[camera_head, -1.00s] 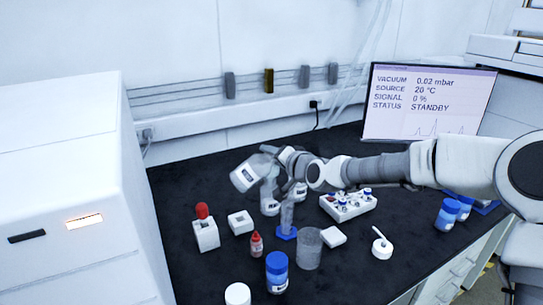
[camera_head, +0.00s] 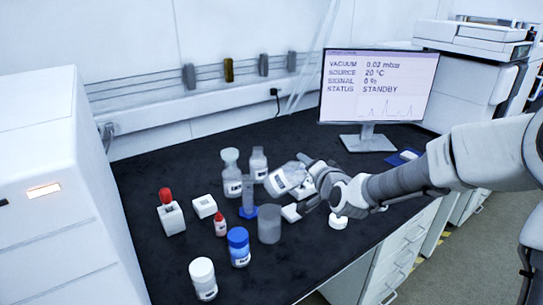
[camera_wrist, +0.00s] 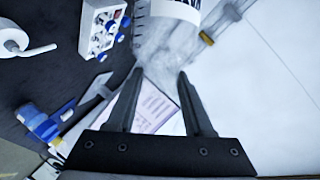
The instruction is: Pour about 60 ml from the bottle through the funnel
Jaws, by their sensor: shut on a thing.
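My gripper (camera_head: 306,176) is shut on the neck of a clear bottle with a white label (camera_head: 281,182). The bottle is tilted above the bench, its body to the left of the gripper. In the wrist view the fingers (camera_wrist: 163,85) stand either side of the clear neck, and the labelled body (camera_wrist: 172,12) is beyond them. A clear vessel with a wide top (camera_head: 231,172) stands at the back left; its top may be the funnel, but I cannot tell. A clear cylinder on a blue foot (camera_head: 249,198) stands left of the held bottle.
A grey beaker (camera_head: 269,225), a blue-capped jar (camera_head: 238,246), a white-capped jar (camera_head: 204,278) and a small red bottle (camera_head: 220,224) stand in front. Another clear bottle (camera_head: 258,163) is behind. A monitor (camera_head: 378,85) stands at the back right.

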